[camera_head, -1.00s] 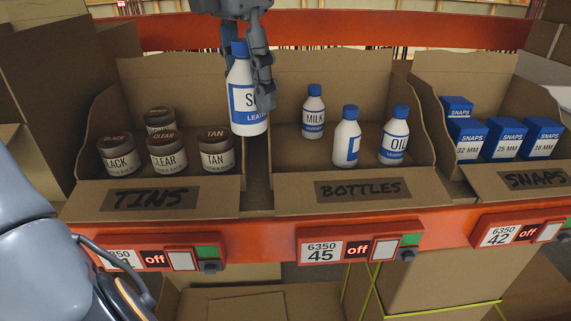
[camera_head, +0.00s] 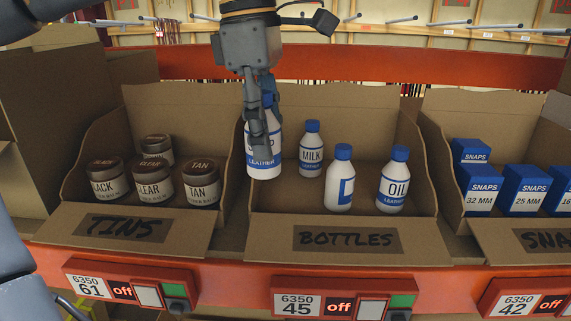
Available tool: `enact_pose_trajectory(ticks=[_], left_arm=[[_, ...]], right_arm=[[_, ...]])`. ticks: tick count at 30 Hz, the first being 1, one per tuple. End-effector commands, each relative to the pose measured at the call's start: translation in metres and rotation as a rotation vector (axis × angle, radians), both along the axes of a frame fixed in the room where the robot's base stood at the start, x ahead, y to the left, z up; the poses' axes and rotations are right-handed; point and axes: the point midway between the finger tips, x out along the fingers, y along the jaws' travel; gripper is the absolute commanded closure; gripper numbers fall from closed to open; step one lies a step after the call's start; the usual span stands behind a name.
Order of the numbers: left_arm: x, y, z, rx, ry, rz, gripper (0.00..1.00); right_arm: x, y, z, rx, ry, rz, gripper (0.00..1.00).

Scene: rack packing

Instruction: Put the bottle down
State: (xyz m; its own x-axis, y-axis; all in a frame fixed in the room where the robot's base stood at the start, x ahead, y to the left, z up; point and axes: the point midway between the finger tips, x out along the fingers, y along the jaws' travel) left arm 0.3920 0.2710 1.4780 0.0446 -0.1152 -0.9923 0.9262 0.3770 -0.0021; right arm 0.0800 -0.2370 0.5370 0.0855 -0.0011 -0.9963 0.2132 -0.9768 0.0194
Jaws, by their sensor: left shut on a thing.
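My left gripper (camera_head: 262,118) points down over the left part of the bottles box and is shut on a white bottle with a blue cap and blue label (camera_head: 264,166). The fingers hide much of its front. The bottle is upright near the box's left wall; whether its base touches the box floor I cannot tell. The cardboard box labelled BOTTLES (camera_head: 420,243) also holds a MILK bottle (camera_head: 311,152), a bottle turned partly away (camera_head: 340,182) and an OIL bottle (camera_head: 392,183), all upright. My right gripper is not in view.
The TINS box (camera_head: 195,232) with several dark-lidded tins (camera_head: 202,187) is at left. The SNAPS box (camera_head: 490,240) with blue cartons (camera_head: 482,187) is at right. An orange shelf edge (camera_head: 240,275) carries numbered units (camera_head: 340,305).

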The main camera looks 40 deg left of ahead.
Motion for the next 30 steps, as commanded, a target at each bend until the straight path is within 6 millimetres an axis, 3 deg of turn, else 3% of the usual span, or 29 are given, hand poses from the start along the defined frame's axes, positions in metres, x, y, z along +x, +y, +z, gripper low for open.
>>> enact_pose_trajectory(ticks=[2, 6, 10, 16, 22, 30], left_arm=[[0.02, 0.004, -0.004, 0.0, 0.006, 0.0, 0.91], [0.041, 0.008, -0.034, -0.001, 0.006, 0.001, 0.91], [0.055, 0.011, -0.051, -0.001, 0.002, 0.001, 0.91], [0.065, 0.014, -0.065, 0.0, 0.002, 0.001, 0.91], [0.066, 0.014, -0.093, 0.0, 0.001, 0.001, 0.91], [0.066, 0.014, -0.098, 0.001, -0.002, 0.002, 0.91]], right_arm=[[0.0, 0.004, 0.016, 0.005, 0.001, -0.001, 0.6], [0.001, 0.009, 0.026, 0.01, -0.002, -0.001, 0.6], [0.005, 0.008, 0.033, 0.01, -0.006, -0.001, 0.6], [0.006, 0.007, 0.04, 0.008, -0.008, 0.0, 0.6], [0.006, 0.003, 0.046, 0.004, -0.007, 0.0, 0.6], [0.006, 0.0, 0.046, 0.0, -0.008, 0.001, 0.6]])
